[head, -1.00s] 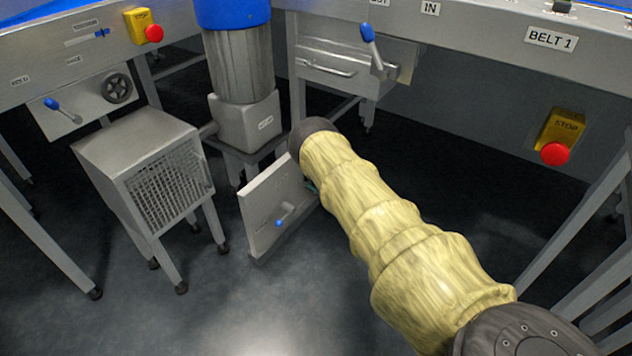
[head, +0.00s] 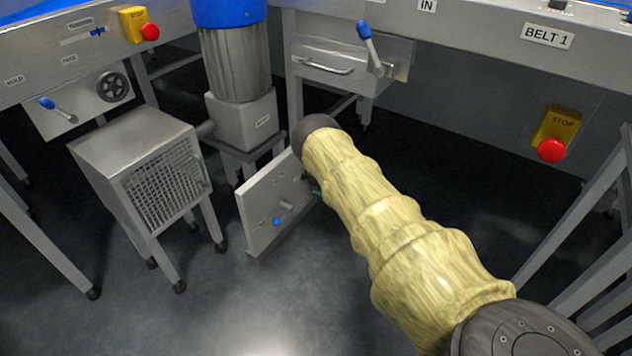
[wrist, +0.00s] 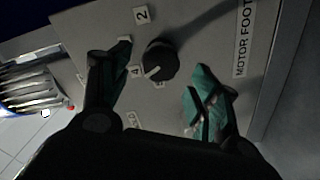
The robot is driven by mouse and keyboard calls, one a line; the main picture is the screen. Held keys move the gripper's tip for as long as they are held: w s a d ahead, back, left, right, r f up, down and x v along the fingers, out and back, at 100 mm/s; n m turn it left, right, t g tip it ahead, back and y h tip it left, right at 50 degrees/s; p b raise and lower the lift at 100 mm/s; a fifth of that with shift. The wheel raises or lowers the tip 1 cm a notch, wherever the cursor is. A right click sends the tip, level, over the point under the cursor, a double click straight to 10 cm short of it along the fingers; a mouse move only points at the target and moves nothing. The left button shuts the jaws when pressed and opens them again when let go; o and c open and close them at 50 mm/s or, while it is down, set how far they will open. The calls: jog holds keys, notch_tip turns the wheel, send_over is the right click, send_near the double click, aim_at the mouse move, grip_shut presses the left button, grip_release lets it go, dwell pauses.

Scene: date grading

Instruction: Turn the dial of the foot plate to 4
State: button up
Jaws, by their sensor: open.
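The foot plate (head: 258,215) is a tilted grey panel low beside the motor in the head view. In the wrist view, the plate (wrist: 190,22) carries a round black dial (wrist: 161,60) with a white pointer towards its lower left. A 2 label (wrist: 142,15) is above the dial and a 4 label (wrist: 135,71) is left of it. The pointer lies near the 4 side; I cannot tell its exact mark. My gripper (wrist: 160,85) is open, its green-padded fingers either side of the dial's lower part, with no clear contact. In the head view my arm mostly hides it.
A blue-tipped lever (head: 278,221) sits on the plate's front. The motor (head: 238,65) stands just behind, and a grey box with a grille (head: 165,190) is to the left. A red stop button (head: 551,150) is on the right. The front floor is clear.

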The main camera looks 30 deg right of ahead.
jog(key=v, duration=0.7)
jog(key=shift+s, duration=0.15)
dwell(0.3)
